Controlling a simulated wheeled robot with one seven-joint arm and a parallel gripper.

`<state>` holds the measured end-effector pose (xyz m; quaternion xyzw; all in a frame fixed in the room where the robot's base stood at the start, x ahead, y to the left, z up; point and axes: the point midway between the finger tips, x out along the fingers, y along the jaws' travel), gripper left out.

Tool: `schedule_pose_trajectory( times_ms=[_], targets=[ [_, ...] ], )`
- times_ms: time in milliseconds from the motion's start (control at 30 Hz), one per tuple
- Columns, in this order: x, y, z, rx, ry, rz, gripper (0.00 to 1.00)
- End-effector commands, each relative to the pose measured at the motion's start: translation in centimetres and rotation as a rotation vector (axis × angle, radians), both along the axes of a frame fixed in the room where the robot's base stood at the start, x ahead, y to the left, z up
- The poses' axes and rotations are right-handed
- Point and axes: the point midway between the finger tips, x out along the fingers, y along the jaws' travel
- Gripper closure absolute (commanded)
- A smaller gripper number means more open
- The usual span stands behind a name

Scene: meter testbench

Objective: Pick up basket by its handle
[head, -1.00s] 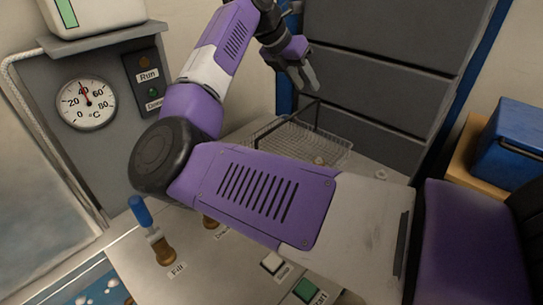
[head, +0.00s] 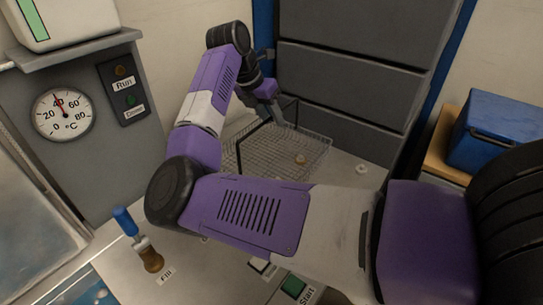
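The wire basket (head: 300,148) sits on the bench top at the foot of the grey panels. It is a shallow mesh tray with a dark handle (head: 252,132) rising above it, and a small round part (head: 300,159) lies in it. My gripper (head: 274,117) points downward above the basket's far side, close to the handle. Whether its fingers touch the handle, or how far apart they are, I cannot tell.
A temperature dial (head: 64,114) and a Run/Done panel (head: 125,93) are on the left wall. A blue-handled Fill valve (head: 137,241) and a green Start button (head: 293,285) are on the bench. A small ring (head: 361,169) lies right of the basket. A blue box (head: 497,133) stands far right.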

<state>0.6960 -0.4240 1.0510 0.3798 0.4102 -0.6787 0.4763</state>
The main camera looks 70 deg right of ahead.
Motion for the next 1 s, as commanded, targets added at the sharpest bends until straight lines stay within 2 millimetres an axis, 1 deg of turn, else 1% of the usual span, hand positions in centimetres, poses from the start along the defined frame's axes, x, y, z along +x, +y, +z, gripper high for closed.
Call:
schedule_pose_trajectory(
  times_ms=[233, 300, 367, 400, 1000],
  targets=[
    [-0.03, -0.05, -0.16, 0.0, 0.0, 0.0, 0.66],
    [-0.03, -0.05, -0.15, 0.0, 0.0, 0.001, 0.8],
    [-0.03, -0.03, -0.15, 0.0, 0.0, 0.001, 0.91],
    [-0.03, -0.03, -0.15, 0.0, 0.0, 0.001, 0.99],
    [0.01, -0.03, -0.09, -0.001, 0.0, 0.001, 1.0]
  ],
)
